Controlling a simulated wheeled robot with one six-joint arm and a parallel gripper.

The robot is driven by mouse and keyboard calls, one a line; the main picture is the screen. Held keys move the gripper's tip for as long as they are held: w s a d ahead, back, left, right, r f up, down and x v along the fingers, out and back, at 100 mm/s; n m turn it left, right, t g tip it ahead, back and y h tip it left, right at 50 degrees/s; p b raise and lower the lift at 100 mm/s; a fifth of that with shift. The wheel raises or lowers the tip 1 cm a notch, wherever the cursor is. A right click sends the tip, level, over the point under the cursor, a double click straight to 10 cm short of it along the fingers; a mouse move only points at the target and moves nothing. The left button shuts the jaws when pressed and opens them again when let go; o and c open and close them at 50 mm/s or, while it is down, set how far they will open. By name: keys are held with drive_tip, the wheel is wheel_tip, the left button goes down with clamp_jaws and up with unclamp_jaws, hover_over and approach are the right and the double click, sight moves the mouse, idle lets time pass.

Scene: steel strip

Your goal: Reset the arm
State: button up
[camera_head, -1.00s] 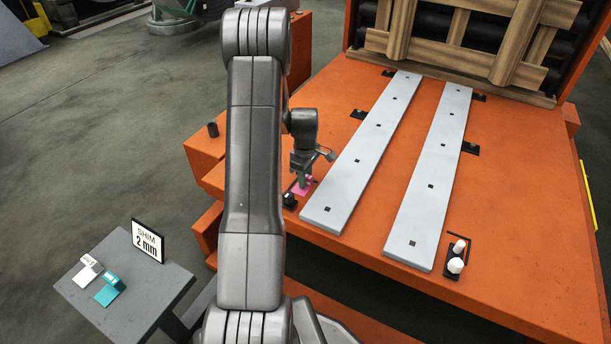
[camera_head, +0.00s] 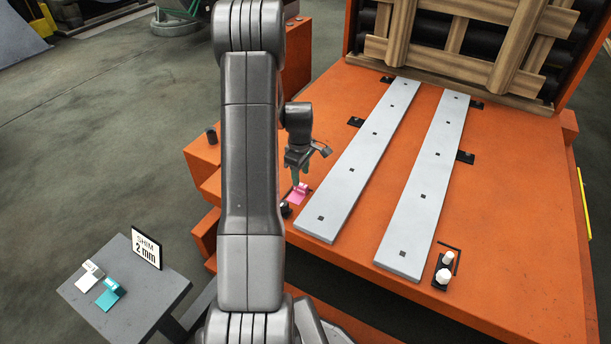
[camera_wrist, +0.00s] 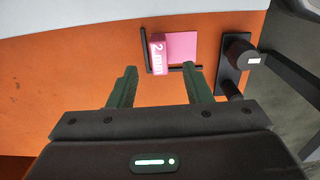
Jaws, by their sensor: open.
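My gripper (camera_head: 300,176) hangs over the left front part of the orange table, just above a pink shim (camera_head: 300,192). In the wrist view my gripper (camera_wrist: 160,88) is open, with its two dark green fingers apart and nothing between them. The pink shim (camera_wrist: 181,46) shows there beyond the fingertips, with a raised tab marked "2 mm". It lies inside a black corner bracket (camera_wrist: 186,68) beside a black post fixture (camera_wrist: 236,58). The shim and the fingers are apart.
Two long grey steel strips (camera_head: 358,165) (camera_head: 425,180) lie on the orange table (camera_head: 500,220) right of my gripper. A grey side stand (camera_head: 130,310) holds a white shim (camera_head: 89,275), a teal shim (camera_head: 110,293) and a "SHIM 2 mm" sign (camera_head: 146,247). White-topped pegs (camera_head: 444,268) stand front right.

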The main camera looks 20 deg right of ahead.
drive_tip(key=shift+a+r+p, duration=0.15)
drive_tip(key=shift+r+p, duration=0.05)
drive_tip(key=shift+r, duration=0.35)
drive_tip(key=shift+a+r+p, duration=0.15)
drive_tip(key=shift+r+p, duration=0.05)
drive_tip(key=shift+r, duration=0.35)
drive_tip(key=shift+f, duration=0.15)
